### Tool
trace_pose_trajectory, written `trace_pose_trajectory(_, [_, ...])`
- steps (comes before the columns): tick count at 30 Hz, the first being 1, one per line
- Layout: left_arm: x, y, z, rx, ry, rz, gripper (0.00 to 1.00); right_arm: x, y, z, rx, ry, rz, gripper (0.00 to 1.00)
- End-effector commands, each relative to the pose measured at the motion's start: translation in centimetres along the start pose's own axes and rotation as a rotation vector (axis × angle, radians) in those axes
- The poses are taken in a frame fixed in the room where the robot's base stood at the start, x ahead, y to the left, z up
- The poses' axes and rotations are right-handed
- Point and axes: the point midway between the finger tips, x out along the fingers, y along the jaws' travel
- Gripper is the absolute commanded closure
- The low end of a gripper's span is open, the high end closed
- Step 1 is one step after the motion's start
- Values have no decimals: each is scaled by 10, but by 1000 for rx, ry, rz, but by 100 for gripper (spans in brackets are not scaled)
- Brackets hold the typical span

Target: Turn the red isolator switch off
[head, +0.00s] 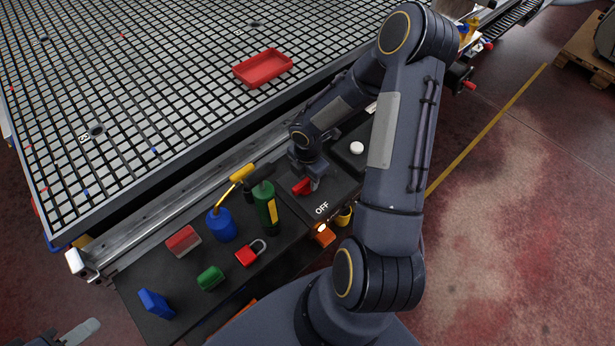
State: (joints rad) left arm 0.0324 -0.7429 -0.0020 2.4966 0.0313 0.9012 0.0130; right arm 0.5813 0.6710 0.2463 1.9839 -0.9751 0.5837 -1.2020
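The red isolator switch (301,187) sits on the dark panel beside the white word OFF. Only part of its red handle shows, and I cannot tell which way it is turned. My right gripper (314,183) points down right at the switch, with a grey fingertip beside or against the red handle. Its fingers are too small and overlapped to tell whether they are open or shut on it. My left gripper (80,332) is only partly in view at the bottom left corner, far from the switch. One grey finger shows clearly.
Left of the switch on the dark shelf stand a green bottle (266,207), a blue container (221,225), a red padlock (250,253), and red, green and blue blocks. A white knob (356,148) is behind. A red tray (262,68) lies on the grid table (150,80).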

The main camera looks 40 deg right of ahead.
Motion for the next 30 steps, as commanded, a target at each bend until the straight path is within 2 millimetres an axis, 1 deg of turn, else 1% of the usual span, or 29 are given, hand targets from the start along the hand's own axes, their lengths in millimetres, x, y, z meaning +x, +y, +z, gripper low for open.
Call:
trace_pose_trajectory(5, [0, 0, 0, 0, 0, 0, 64, 0, 0, 0, 1, 0, 0, 62])
trace_pose_trajectory(6, [0, 0, 0, 0, 0, 0, 64, 0, 0, 0, 1, 0, 0, 63])
trace_pose_trajectory(12, [0, 0, 0, 0, 0, 0, 64, 0, 0, 0, 1, 0, 0, 89])
trace_pose_trajectory(15, [0, 0, 0, 0, 0, 0, 64, 0, 0, 0, 1, 0, 0, 100])
trace_pose_trajectory(23, [2, -1, 1, 0, 0, 0, 64, 0, 0, 0, 19, 0, 0, 100])
trace_pose_trajectory(30, [9, -4, 5, 0, 0, 0, 64, 2, -1, 0, 121, -1, 1, 100])
